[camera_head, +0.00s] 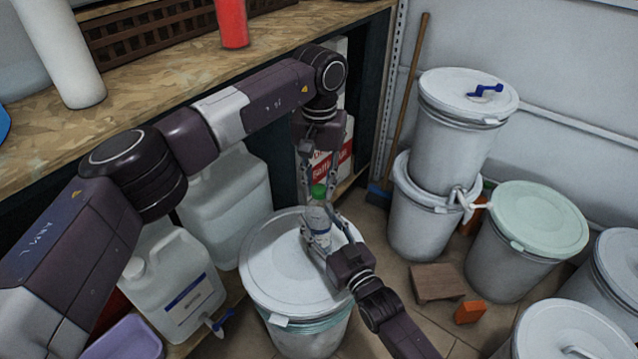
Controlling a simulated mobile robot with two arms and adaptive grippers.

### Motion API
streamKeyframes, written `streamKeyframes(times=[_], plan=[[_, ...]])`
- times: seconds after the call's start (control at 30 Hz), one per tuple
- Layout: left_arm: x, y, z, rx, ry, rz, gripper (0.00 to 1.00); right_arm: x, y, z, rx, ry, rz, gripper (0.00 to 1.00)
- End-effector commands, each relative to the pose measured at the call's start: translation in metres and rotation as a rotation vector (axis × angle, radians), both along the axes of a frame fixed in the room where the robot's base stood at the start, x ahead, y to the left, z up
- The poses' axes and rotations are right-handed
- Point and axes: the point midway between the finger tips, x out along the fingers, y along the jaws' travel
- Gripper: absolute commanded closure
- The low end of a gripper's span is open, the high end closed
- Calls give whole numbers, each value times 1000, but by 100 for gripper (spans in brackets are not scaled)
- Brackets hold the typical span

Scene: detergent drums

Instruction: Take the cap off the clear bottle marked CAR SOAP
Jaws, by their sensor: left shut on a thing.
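A small clear bottle (317,222) with a green cap (319,191) is upright over the lid of a white drum (275,262) in the middle. Its label is too small to read. My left gripper (318,183) comes down from above and is shut on the green cap, which still sits at the bottle's neck. My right gripper (321,226) reaches in from the lower right. Its fingers lie on both sides of the bottle body and appear shut on it. I cannot tell whether the bottle's base touches the lid.
A wooden bench (150,75) with a red container (232,22) runs along the upper left. White jugs (178,285) stand below it. Stacked drums (455,120), a green-lidded drum (525,222) and a wooden block (437,282) are at the right. Some floor between is clear.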

Motion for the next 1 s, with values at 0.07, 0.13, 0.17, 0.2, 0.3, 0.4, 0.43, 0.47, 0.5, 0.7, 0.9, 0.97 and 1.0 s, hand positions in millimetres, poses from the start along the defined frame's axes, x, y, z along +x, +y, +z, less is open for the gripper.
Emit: streamKeyframes(times=[0.07,0.13,0.17,0.2,0.3,0.4,0.43,0.47,0.5,0.7,0.9,0.97,1.0], plan=[[0,0,0,1,-1,28,100,0,0,0,0,1,0,100],[0,0,0,1,-1,96,100,0,0,0,0,1,0,100],[0,0,0,1,-1,138,100,0,0,0,0,1,0,100],[0,0,0,2,-1,205,100,0,0,0,0,1,0,100],[0,0,0,1,-1,397,100,0,0,0,0,1,0,100],[0,0,0,0,-1,592,100,0,0,0,0,1,0,100],[0,0,1,1,-1,650,100,0,0,0,0,1,0,100],[0,0,1,1,-2,709,100,0,0,0,0,1,0,100],[0,0,1,1,-2,787,100,0,0,0,0,1,0,100],[0,0,1,0,0,1176,100,0,0,0,0,1,0,100],[0,0,1,1,-1,1567,100,0,0,0,0,1,0,100],[0,0,1,1,-1,1684,100,0,0,0,0,1,0,100],[0,0,1,0,0,1762,100,0,0,0,0,1,0,100]])
